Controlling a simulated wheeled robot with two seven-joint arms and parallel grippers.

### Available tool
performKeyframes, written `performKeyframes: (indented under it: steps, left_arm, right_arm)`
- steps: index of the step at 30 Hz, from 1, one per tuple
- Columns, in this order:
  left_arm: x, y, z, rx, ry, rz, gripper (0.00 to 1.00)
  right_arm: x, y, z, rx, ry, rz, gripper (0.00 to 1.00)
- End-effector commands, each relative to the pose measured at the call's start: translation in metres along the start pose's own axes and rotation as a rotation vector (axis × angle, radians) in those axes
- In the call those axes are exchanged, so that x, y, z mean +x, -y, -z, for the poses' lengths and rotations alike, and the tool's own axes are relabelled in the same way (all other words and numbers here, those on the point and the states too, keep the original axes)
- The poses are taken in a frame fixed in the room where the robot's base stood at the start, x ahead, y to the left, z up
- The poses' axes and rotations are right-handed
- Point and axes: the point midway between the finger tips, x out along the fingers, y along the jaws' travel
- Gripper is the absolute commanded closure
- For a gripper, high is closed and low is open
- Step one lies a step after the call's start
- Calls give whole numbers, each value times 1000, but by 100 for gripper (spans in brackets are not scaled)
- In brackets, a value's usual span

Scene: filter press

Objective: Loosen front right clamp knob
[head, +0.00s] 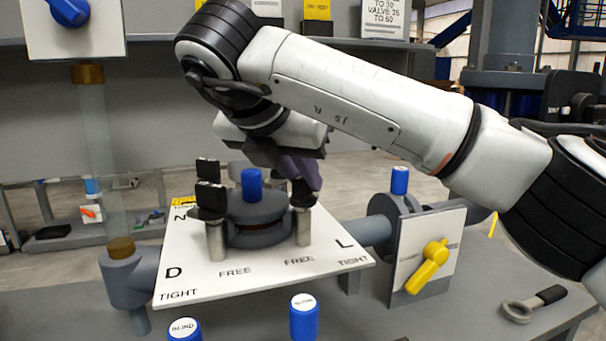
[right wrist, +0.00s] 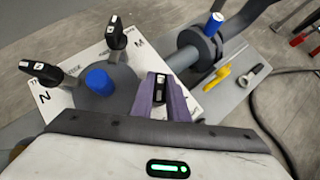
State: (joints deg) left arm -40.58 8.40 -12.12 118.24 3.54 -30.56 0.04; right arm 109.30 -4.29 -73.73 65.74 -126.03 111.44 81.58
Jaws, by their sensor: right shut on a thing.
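The front right clamp knob (head: 302,193) is a black handle on a grey post, at the front right of the white labelled plate (head: 190,284). My right gripper (head: 301,172) is on it from above, with its purple fingers closed around the handle. In the right wrist view the gripper (right wrist: 162,98) has the knob's black top (right wrist: 160,82) between its fingers. The handle's exact turn against the FREE and TIGHT marks is mostly hidden in the head view. Another black clamp knob (head: 208,197) stands at the front left of the plate. My left gripper is not in view.
A grey round body with a blue cap (head: 252,183) stands between the clamps. A yellow-handled valve (head: 428,266) is right of the plate, and a wrench (head: 533,304) lies on the bench. Blue BLIND-marked caps (head: 304,318) stand in front.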

Motion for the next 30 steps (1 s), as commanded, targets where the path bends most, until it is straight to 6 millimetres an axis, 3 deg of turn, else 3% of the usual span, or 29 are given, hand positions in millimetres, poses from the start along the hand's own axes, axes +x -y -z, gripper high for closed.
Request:
performKeyframes:
  steps: [19, 20, 23, 30]
  left_arm:
    - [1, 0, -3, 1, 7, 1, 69]
    - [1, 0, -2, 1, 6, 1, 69]
    - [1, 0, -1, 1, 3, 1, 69]
    - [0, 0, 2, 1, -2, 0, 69]
  right_arm:
    - [-1, 0, -1, 40, 1, 38, 100]
    - [-1, 0, -1, 40, 1, 38, 84]
    - [0, 0, -1, 40, 1, 37, 67]
    - [0, 0, 0, 38, 0, 37, 67]
